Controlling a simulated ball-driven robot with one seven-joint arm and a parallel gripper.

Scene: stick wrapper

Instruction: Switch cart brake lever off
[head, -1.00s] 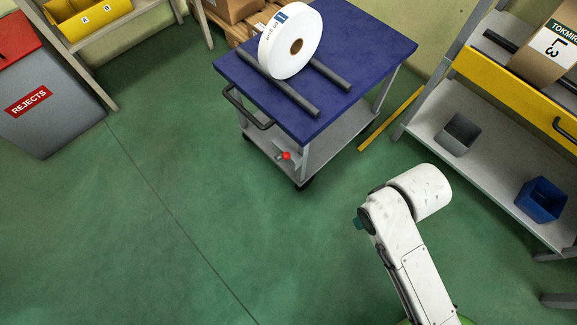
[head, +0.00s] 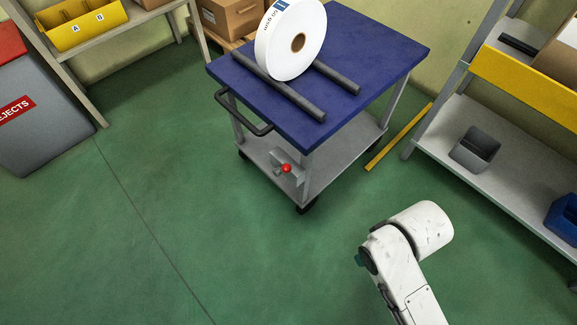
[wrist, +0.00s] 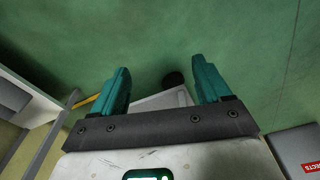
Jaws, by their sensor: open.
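The cart (head: 388,45) has a blue top, a grey lower shelf and a black push handle at its left. The brake lever, with a red knob (head: 286,168), sits on a grey bracket at the near corner of the lower shelf. My gripper (wrist: 161,68) is open and empty, its two teal fingers apart. In the wrist view a corner of the cart's grey shelf (wrist: 158,102) and a dark wheel (wrist: 174,79) show between and beyond the fingers. The lever cannot be made out there. In the head view my arm is to the lower right of the cart, apart from it.
A white roll (head: 276,45) stands on dark bars on the cart top. A shelf rack (head: 520,80) with a grey bin (head: 476,149) is at right. A grey reject bin (head: 50,130) is at left. Green floor (head: 180,235) is clear in front of the cart.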

